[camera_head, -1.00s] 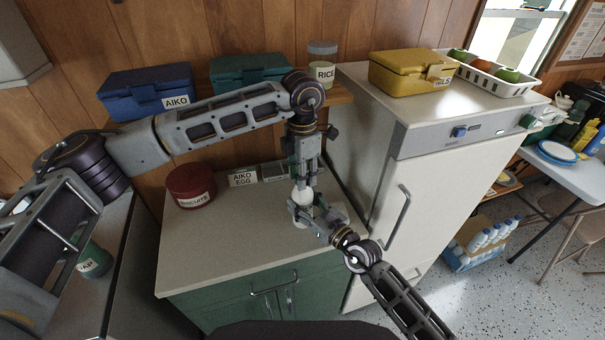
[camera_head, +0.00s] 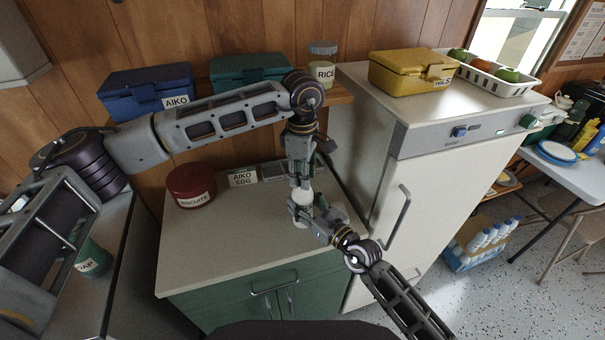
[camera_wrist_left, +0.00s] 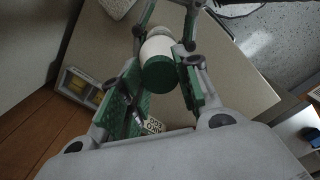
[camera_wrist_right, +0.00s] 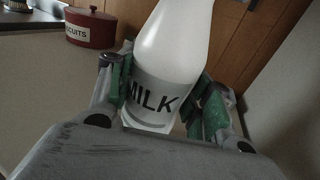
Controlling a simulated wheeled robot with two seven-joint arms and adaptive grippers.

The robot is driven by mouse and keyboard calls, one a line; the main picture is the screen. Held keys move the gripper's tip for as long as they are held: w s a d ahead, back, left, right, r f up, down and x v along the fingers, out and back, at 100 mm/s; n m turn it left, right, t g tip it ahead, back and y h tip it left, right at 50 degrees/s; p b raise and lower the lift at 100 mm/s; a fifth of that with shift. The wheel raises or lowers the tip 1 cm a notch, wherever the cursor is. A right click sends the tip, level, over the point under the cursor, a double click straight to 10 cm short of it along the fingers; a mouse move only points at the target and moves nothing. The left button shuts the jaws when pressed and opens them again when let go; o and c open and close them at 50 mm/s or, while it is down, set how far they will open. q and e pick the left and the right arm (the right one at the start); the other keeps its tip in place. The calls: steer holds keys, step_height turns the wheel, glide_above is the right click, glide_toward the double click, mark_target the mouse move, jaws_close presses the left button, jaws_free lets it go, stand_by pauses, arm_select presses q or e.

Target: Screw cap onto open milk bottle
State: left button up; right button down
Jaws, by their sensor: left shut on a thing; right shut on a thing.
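The white milk bottle (camera_wrist_right: 172,55) stands upright on the counter. Its MILK label faces my right wrist view. My right gripper (camera_wrist_right: 160,100) is shut on the bottle's body from the front right; in the head view it is low beside the bottle (camera_head: 302,205). My left gripper (camera_wrist_left: 165,75) points straight down over the bottle and is shut on the green cap (camera_wrist_left: 159,77). The cap sits in line with the bottle's top, at the mouth. Whether its thread is engaged cannot be told; the gripper hides the neck in the head view.
A red biscuit tin (camera_head: 192,186) stands at the left on the counter (camera_head: 225,245). An egg box (camera_head: 243,178) lies at the back. The white fridge (camera_head: 400,190) rises close at the right. The counter's front left is clear.

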arm_select(q)
steer(key=shift+m, duration=0.5)
steer(key=o, duration=1.1)
steer(key=shift+r, duration=2.25)
